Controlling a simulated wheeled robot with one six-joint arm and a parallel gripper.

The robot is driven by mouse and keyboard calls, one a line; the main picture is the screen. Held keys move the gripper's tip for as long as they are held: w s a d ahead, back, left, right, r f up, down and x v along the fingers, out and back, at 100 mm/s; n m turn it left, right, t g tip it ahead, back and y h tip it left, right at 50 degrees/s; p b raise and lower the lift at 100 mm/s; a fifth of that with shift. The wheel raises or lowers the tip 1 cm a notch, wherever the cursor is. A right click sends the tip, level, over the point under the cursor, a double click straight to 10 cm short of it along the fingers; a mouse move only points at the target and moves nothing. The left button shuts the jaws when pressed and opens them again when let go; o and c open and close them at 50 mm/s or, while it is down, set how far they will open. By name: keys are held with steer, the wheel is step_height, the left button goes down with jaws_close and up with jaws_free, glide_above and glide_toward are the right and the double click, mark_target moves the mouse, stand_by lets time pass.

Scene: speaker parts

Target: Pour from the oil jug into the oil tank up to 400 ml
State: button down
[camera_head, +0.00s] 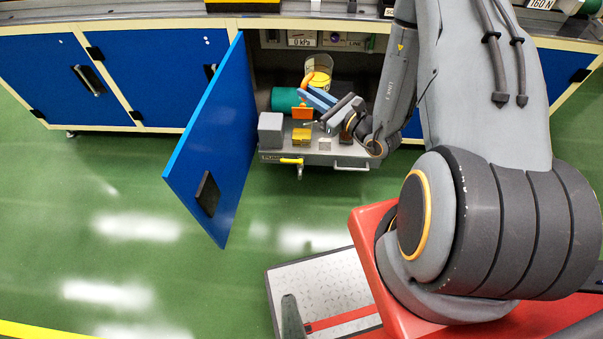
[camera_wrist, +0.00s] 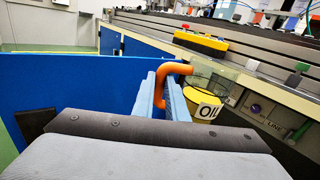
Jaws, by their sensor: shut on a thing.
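The oil jug (camera_head: 320,76) is a clear round vessel with yellow contents and an orange handle, inside the open cabinet. In the wrist view the jug (camera_wrist: 204,107) shows an OIL label, right of my blue fingers. My gripper (camera_head: 305,92) is shut on the orange handle; its fingers (camera_wrist: 161,88) stand on either side of it. The jug looks about upright in the head view. I cannot clearly identify the oil tank or read any level mark. My wrist and fingers hide part of the cabinet's inside.
A blue cabinet door (camera_head: 215,145) stands open at left. A grey pump unit (camera_head: 320,157) holds a teal cylinder (camera_head: 284,100), a grey box (camera_head: 270,130), and yellow and orange parts. The bench top (camera_head: 300,20) is above. Green floor is free at left.

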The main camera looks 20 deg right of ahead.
steer(key=w+a+f+n+g+y+b, duration=0.1)
steer(key=w+f+n+g+y+b, duration=0.15)
steer(key=f+b, duration=1.85)
steer(key=w+a+f+n+g+y+b, duration=0.1)
steer(key=a+f+n+g+y+b, duration=0.15)
steer(key=f+b, duration=1.8)
steer(key=w+d+r+m+g+p, duration=0.2)
steer(key=w+d+r+m+p, duration=0.2)
steer(key=w+r+m+p, duration=0.4)
steer(key=shift+d+r+m+p, duration=0.2)
steer(key=shift+r+m+p, duration=0.7)
steer(key=shift+p, duration=0.5)
steer(key=shift+r, duration=0.15)
steer(key=shift+w+d+r+m+g, duration=0.15)
steer(key=shift+w+r+m+g, duration=0.15)
steer(key=shift+w+r, duration=0.05)
steer(key=shift+r+p, duration=0.1)
steer(key=shift+p, duration=0.2)
stand_by(0.8)
